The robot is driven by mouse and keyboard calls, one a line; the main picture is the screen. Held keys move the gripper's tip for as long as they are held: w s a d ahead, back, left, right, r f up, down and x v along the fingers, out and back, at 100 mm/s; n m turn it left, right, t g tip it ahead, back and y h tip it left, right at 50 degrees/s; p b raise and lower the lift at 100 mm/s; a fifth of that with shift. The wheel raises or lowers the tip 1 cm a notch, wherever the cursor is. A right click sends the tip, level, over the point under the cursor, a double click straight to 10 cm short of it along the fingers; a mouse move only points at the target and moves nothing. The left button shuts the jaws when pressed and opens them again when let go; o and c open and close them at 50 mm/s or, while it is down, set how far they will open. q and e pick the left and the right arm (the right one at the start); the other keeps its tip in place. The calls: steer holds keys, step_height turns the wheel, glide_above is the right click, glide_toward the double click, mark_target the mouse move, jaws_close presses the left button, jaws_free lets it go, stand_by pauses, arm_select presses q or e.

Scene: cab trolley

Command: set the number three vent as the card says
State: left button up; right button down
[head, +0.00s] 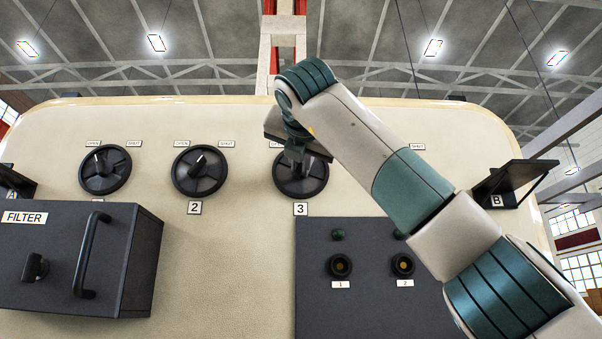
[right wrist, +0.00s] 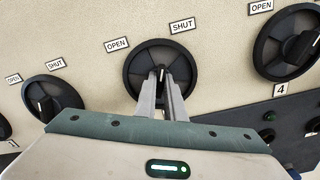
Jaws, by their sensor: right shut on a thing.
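The number three vent (head: 315,184) is a black handwheel above its "3" plate (head: 300,209) in the head view. In the right wrist view the wheel (right wrist: 135,78) lies straight ahead, with an OPEN label (right wrist: 117,43) at upper left and a SHUT label (right wrist: 182,26) at upper right. My right gripper (head: 297,165) is shut on the wheel's central grip; its two fingers (right wrist: 163,76) reach the hub in the wrist view. The fingers hide most of the grip, so I cannot tell its exact pointing. No readable card shows. My left gripper is not in view.
The number two vent (head: 199,171) and another vent (head: 105,170) stand to the left. A number four vent (right wrist: 288,45) is to the right. A FILTER box (head: 75,260) juts out at lower left. A dark panel (head: 365,300) with buttons is below. Bracket B (head: 515,180) sticks out right.

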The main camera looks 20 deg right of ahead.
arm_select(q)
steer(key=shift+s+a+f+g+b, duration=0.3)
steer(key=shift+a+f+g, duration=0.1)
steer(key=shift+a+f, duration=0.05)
arm_select(e)
steer(key=shift+m, duration=0.8)
steer(key=c, duration=1.8)
jaws_free()
steer(key=shift+c, duration=0.2)
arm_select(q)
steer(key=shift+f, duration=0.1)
arm_select(e)
steer(key=shift+s, duration=0.1)
